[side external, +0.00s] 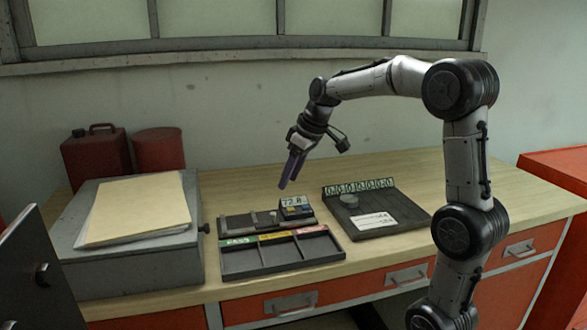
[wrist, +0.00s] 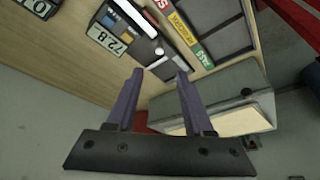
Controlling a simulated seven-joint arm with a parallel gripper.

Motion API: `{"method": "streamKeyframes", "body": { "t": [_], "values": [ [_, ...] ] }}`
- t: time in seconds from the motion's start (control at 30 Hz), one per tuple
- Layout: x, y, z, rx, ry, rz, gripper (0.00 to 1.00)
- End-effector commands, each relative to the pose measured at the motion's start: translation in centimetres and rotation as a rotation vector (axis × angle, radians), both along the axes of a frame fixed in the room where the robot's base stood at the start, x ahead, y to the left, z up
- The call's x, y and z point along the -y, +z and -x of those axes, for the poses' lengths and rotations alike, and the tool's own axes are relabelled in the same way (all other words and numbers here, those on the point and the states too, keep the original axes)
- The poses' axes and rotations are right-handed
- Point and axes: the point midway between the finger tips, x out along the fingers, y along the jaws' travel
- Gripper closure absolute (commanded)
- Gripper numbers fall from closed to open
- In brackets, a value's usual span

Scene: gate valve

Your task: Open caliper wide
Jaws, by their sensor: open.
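The caliper (side external: 250,222) is a dark flat device lying on the wooden bench, with a raised display box (side external: 295,203) at its right end reading about 72.8. A small pale knob or post stands on it near the middle. In the wrist view the caliper (wrist: 150,47) is at the top, turned about, with its display (wrist: 106,38) to the left. My gripper (side external: 285,186) has purple fingers and hangs above and behind the caliper, apart from it. In the wrist view my gripper (wrist: 160,73) is open with nothing between its fingers. The exact jaw gap is hard to tell.
In front of the caliper is a sorting tray (side external: 280,262) with green, yellow and red labels. A dark board (side external: 390,222) with a round grey piece, number counters and a white card lies to the right. A grey box (side external: 130,262) with folders stands left; red cans are behind.

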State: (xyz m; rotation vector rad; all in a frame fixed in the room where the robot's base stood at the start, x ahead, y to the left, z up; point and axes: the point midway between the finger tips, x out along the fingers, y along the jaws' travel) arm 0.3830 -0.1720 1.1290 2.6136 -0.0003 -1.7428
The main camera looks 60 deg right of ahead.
Motion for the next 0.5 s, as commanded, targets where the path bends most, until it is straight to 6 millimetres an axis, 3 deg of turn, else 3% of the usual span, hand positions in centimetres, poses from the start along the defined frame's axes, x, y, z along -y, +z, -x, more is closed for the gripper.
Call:
{"method": "streamKeyframes", "body": {
  "t": [0.2, 0.5],
  "values": [
    [0.1, 1.9, 0.8, 0.001, -0.001, 0.002, 0.48],
    [0.0, 2.1, 0.9, 0.000, 0.000, 0.001, 0.48]
  ]
}}
